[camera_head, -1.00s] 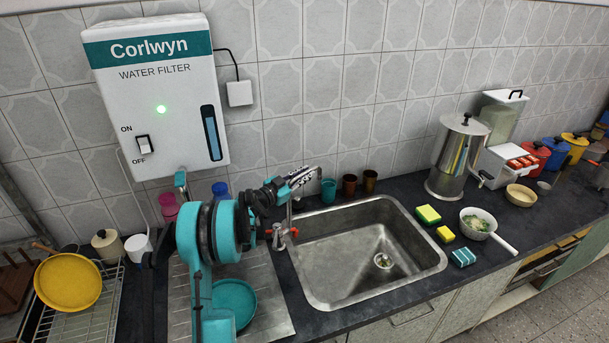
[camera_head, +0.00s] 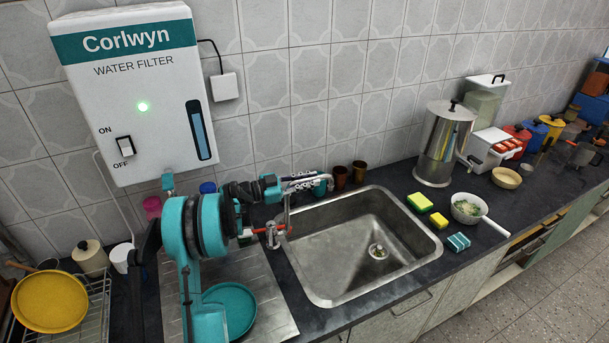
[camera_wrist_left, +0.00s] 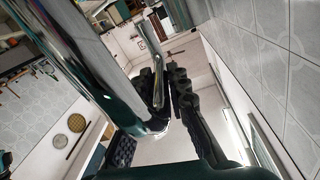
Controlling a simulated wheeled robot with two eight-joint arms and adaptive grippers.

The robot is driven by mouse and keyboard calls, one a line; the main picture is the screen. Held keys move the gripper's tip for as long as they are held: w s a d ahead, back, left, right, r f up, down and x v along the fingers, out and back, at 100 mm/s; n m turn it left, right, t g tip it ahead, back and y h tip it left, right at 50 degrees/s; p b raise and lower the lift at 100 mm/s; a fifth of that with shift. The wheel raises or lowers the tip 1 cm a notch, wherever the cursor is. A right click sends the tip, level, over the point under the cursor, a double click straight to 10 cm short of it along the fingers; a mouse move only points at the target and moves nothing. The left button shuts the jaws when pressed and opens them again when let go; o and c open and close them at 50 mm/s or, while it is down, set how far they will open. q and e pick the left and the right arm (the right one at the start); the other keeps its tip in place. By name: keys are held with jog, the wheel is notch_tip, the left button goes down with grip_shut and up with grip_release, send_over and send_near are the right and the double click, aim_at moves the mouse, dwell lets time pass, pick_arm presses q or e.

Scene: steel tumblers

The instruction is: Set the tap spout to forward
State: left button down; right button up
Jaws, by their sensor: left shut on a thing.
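The chrome tap (camera_head: 272,235) with red handles stands at the left back corner of the steel sink (camera_head: 330,290). Its spout points right, along the sink's back edge, in the head view. My left gripper (camera_head: 304,183) is shut on the spout, above the back left of the sink. In the left wrist view the spout (camera_wrist_left: 150,38) runs between the dark fingers of my left gripper (camera_wrist_left: 163,90). A thick chrome pipe (camera_wrist_left: 75,55) crosses that view close to the camera. The gripper hides part of the spout in the head view. My right gripper is not in view.
A teal cup (camera_head: 320,187) and two brown cups (camera_head: 340,177) stand behind the sink, close to the gripper. A teal plate (camera_head: 235,305) lies on the drainboard. The basin is clear.

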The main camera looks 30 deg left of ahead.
pick_arm(q)
jog(key=shift+s+d+m+g+h, duration=0.75)
jog(key=shift+s+m+g+h, duration=0.25)
jog(key=shift+g, duration=0.25)
jog(key=shift+s+d+m+g+h, duration=0.7)
jog(key=shift+s+m+g+h, duration=0.25)
jog(key=shift+g, duration=0.3)
jog(key=c, duration=1.5)
grip_release()
jog(key=shift+o, duration=0.2)
jog(key=v, duration=0.7)
jog(key=shift+s+a, duration=0.15)
jog(key=shift+a, duration=0.05)
